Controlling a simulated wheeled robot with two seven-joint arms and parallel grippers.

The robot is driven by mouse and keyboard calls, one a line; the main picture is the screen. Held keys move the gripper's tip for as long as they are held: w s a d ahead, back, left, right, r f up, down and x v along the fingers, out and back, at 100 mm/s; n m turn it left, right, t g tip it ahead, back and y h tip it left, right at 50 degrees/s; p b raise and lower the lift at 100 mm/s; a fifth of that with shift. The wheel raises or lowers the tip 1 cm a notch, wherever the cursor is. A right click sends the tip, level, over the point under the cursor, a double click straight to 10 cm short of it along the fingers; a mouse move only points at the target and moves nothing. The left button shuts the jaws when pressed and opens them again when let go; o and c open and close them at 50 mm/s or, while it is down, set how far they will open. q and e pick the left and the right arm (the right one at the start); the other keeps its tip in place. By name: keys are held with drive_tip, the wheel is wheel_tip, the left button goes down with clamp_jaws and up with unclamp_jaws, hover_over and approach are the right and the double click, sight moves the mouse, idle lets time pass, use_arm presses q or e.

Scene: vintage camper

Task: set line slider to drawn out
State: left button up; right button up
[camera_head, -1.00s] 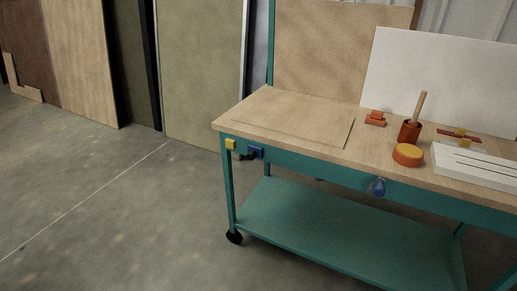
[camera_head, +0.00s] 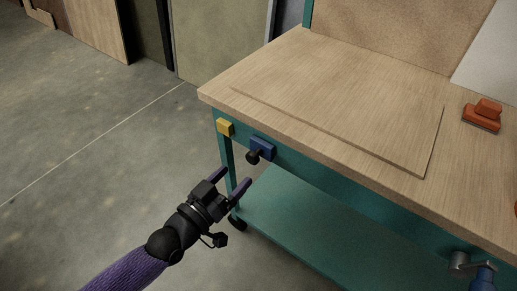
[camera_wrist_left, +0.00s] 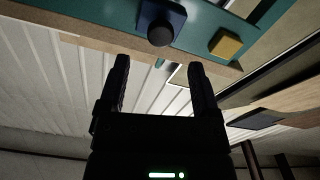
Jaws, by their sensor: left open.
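A blue block with a black round knob (camera_head: 253,156) is on the teal front rail of the workbench, near its left corner; it looks like the line slider. The blue block (camera_head: 264,146) sits against the rail and the knob sticks out toward me. My left gripper (camera_head: 233,178) is open and empty, just below and in front of the knob, apart from it. In the left wrist view the knob (camera_wrist_left: 160,33) lies just beyond the gap between the two fingertips (camera_wrist_left: 159,66). My right gripper is not in view.
A yellow block (camera_head: 226,127) is on the rail just left of the blue one. The wooden bench top (camera_head: 330,75) juts above, and a teal lower shelf (camera_head: 300,225) lies below. A blue-and-grey handle (camera_head: 482,279) is farther right. The floor to the left is clear.

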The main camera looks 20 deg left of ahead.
sight(250, 161)
use_arm(q)
drive_tip(key=b+x, duration=0.1)
drive_tip(key=x, duration=0.2)
drive_tip(key=b+x, duration=0.1)
drive_tip(key=x, duration=0.2)
drive_tip(key=shift+w+f, duration=0.2)
drive_tip(key=shift+w, duration=0.1)
drive_tip(key=shift+w+d+r, duration=0.1)
drive_tip(key=shift+w+d, duration=0.1)
drive_tip(key=shift+w, duration=0.1)
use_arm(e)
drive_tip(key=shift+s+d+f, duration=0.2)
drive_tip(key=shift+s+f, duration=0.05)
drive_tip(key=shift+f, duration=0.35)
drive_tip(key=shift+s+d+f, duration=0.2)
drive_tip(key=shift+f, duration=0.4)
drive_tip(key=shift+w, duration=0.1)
use_arm(q)
drive_tip(key=shift+c, duration=0.9)
clamp_jaws()
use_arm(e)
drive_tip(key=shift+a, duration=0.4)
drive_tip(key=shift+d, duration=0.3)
